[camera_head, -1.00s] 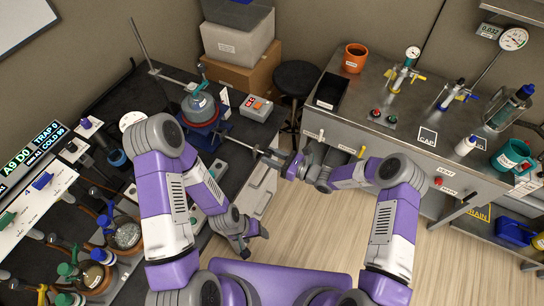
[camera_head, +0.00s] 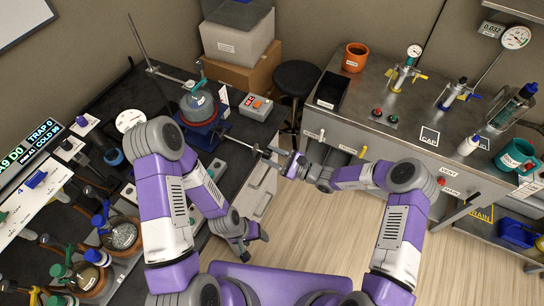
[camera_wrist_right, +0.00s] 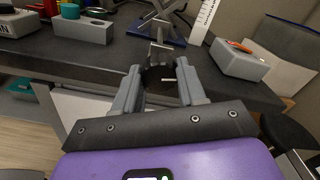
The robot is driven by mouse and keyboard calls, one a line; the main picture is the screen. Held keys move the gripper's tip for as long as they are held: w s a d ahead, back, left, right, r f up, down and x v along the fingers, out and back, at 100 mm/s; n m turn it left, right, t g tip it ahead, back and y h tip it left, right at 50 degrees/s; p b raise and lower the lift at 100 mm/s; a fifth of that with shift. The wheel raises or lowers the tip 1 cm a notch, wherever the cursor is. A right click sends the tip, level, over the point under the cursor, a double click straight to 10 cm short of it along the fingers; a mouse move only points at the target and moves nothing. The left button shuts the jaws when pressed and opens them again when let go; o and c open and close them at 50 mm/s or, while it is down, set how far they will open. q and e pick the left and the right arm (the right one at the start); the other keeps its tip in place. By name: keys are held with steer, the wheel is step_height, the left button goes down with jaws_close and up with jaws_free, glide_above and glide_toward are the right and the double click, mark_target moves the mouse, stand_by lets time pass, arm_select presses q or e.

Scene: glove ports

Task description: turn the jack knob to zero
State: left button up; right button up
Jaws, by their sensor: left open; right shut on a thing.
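The blue lab jack (camera_head: 206,136) stands on the dark left bench under a round vessel (camera_head: 198,106). A thin metal rod (camera_head: 240,144) runs from it toward the bench's front edge. In the right wrist view, the dark round jack knob (camera_wrist_right: 157,76) sits between the fingers, in line with the metal rod end. My right gripper (camera_head: 272,156) is shut on this knob; the fingers hide part of its sides. The knob's marks cannot be read. My left gripper (camera_head: 248,246) is open and empty, low in front of the bench, away from the jack.
A black stool (camera_head: 297,80) stands between the benches. Glass flasks (camera_head: 121,236) crowd the near left bench. The steel bench (camera_head: 400,139) is at right; floor between is clear.

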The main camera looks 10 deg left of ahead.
steer(key=shift+n, duration=0.4)
steer(key=o, duration=1.1)
steer(key=shift+c, duration=0.2)
steer(key=shift+d, duration=0.1)
steer(key=v, duration=0.7)
steer(key=shift+d, duration=0.2)
steer(key=shift+s, duration=0.15)
